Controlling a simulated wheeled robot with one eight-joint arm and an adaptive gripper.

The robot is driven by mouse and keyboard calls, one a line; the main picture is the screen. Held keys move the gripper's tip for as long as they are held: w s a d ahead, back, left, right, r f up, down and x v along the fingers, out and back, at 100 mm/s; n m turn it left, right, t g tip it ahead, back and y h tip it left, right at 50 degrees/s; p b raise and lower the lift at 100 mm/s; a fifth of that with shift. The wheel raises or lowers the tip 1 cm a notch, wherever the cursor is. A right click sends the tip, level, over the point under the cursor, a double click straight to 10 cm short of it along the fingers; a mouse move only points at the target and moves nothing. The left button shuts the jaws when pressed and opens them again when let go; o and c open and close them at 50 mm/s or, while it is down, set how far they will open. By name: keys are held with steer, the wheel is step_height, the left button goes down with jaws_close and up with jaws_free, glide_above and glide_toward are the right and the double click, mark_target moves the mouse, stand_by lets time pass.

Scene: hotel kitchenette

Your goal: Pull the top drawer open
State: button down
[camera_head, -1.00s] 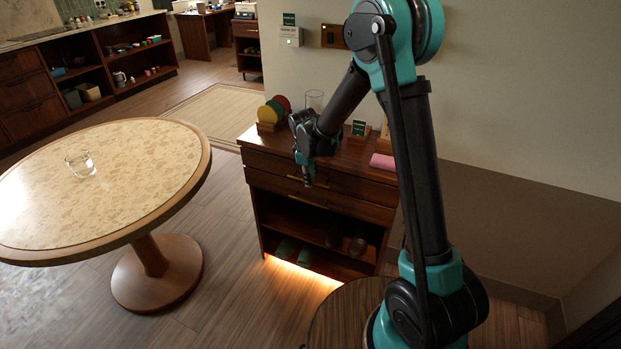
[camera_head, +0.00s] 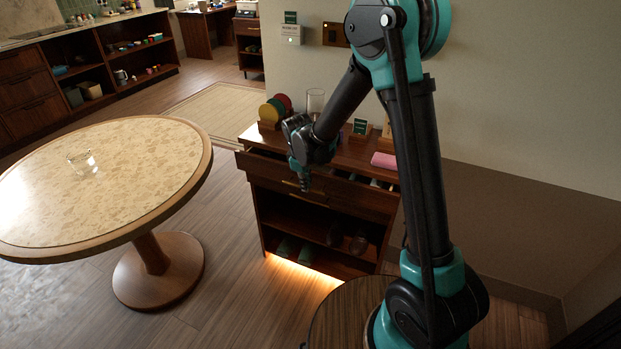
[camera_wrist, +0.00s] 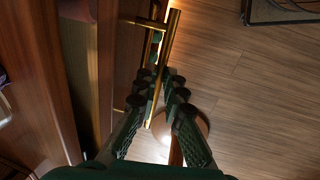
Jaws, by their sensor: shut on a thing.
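The wooden cabinet (camera_head: 265,205) stands by the wall, and its top drawer (camera_head: 262,166) is partly pulled out toward me. A few small items show inside, over the right part of the drawer front. My gripper (camera_head: 304,186) is at the middle of the drawer front, pointing down. In the wrist view, my gripper (camera_wrist: 162,90) is shut on the brass bar handle (camera_wrist: 171,35), with its ribbed fingers on both sides of the bar. The drawer front (camera_wrist: 107,65) is left of the handle, and a dark opening lies behind it.
A round table (camera_head: 110,190) stands to the left, with a glass (camera_head: 82,162) on it. Open shelves lie below the drawers. The floor between table and cabinet is clear.

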steer(key=s+a, duration=0.2)
steer(key=s, duration=0.4)
steer(key=s+a, duration=0.2)
steer(key=s, duration=0.5)
steer(key=shift+s+a, duration=0.25)
steer(key=shift+a, duration=0.15)
steer(key=c, duration=1.6)
jaws_free()
steer(key=shift+r, duration=0.1)
step_height(320, 180, up, 12)
steer(key=s, duration=0.2)
steer(key=shift+a+f, duration=0.2)
steer(key=shift+a, duration=0.25)
steer(key=shift+s, duration=0.1)
